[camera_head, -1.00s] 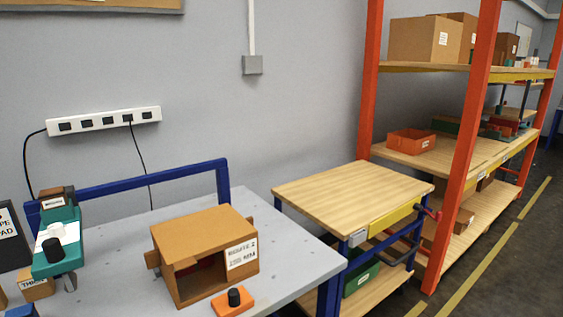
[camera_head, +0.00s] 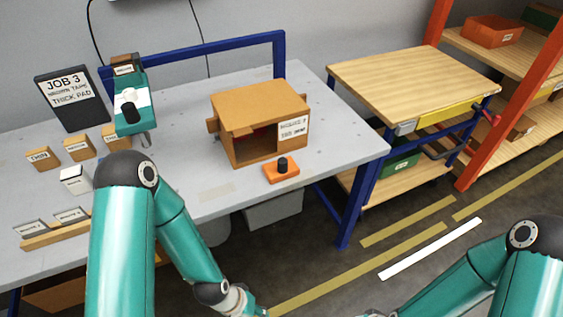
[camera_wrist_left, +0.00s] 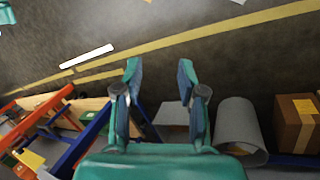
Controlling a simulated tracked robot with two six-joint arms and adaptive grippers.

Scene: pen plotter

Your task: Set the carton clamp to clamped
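A brown carton (camera_head: 257,110) stands on the grey bench, open at the front, with a white label on its right front. An orange block with a black knob (camera_head: 282,170) sits just in front of it; I cannot tell whether this is the carton clamp or how it is set. My left gripper (camera_wrist_left: 159,72) is open and empty in the left wrist view, above the floor. In the head view my left arm hangs in front of the bench, its gripper cut off below. My right arm shows at lower right, its gripper out of view.
A teal device (camera_head: 131,105) with a black knob stands left of the carton. A dark sign (camera_head: 73,98), small labelled blocks and a wooden rack (camera_head: 55,236) are farther left. A wooden-topped table (camera_head: 412,78) stands right, across a gap. Bench space before the carton is mostly clear.

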